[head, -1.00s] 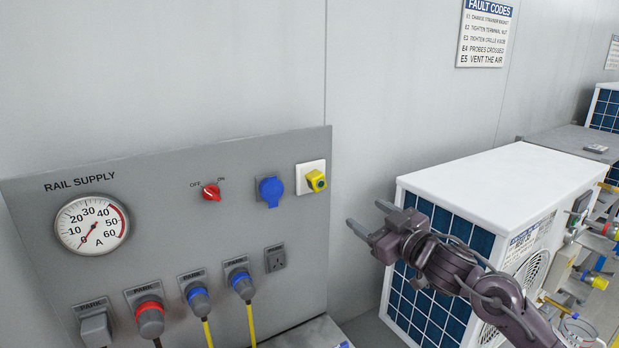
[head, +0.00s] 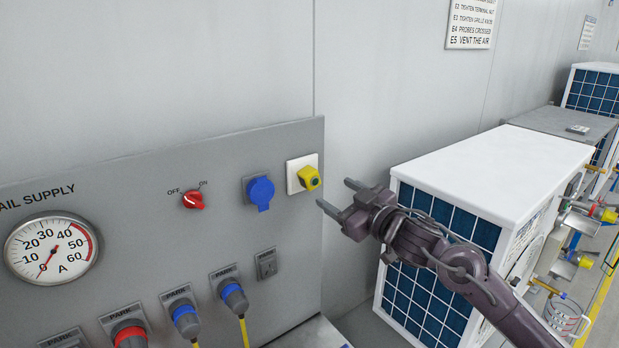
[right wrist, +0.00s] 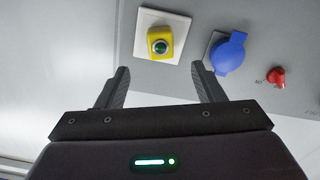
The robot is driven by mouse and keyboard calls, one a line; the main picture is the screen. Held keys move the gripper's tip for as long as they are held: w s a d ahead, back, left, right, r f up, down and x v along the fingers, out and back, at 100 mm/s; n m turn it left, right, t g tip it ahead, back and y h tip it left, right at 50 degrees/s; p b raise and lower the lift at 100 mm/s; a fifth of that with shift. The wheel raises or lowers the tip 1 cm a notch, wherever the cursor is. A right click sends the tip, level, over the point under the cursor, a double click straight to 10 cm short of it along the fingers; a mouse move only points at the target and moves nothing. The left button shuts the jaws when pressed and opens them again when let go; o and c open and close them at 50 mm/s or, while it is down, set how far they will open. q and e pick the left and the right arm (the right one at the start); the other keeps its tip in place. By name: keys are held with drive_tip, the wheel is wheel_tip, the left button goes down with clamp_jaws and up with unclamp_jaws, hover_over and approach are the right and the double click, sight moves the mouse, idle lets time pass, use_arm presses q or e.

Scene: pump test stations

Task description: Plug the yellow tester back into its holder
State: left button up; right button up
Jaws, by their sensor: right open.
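The yellow tester (head: 309,178) sits on a white square socket plate (head: 294,187) at the upper right of the grey panel. In the right wrist view the tester (right wrist: 159,42) shows a dark green round face and lies against the white plate (right wrist: 178,20). My right gripper (head: 334,194) is open and empty, just right of and slightly below the tester in the head view. In the right wrist view its two fingers (right wrist: 161,78) are spread apart, with the tester beyond their tips. My left gripper is not in view.
The grey panel (head: 120,220) also carries a blue covered socket (head: 260,192), a red switch (head: 193,200), a dial gauge (head: 51,249) and several parked plugs along its lower part. A white-topped unit (head: 490,165) with blue grilles stands right, behind my right arm.

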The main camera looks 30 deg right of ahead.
sight(314, 181)
drive_tip(key=w, duration=0.3)
drive_tip(key=w+b, duration=0.1)
drive_tip(key=w, duration=0.1)
drive_tip(key=shift+w+a+f, duration=0.15)
drive_tip(key=shift+w+a, duration=0.05)
drive_tip(key=shift+w, duration=0.2)
drive_tip(key=w, duration=0.2)
drive_tip(key=shift+w+a+p, duration=0.1)
drive_tip(key=shift+w+p, duration=0.25)
drive_tip(key=shift+p, duration=0.05)
drive_tip(key=shift+w+a, duration=0.1)
drive_tip(key=shift+w, duration=0.5)
use_arm(q)
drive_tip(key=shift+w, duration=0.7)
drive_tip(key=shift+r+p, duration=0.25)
drive_tip(key=shift+p, duration=0.1)
use_arm(e)
drive_tip(key=shift+c, duration=0.3)
clamp_jaws()
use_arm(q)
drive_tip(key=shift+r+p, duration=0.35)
use_arm(e)
drive_tip(key=shift+s+d, duration=0.15)
drive_tip(key=shift+s, duration=1.4)
drive_tip(key=shift+s+d, duration=0.1)
drive_tip(key=shift+s, duration=1.4)
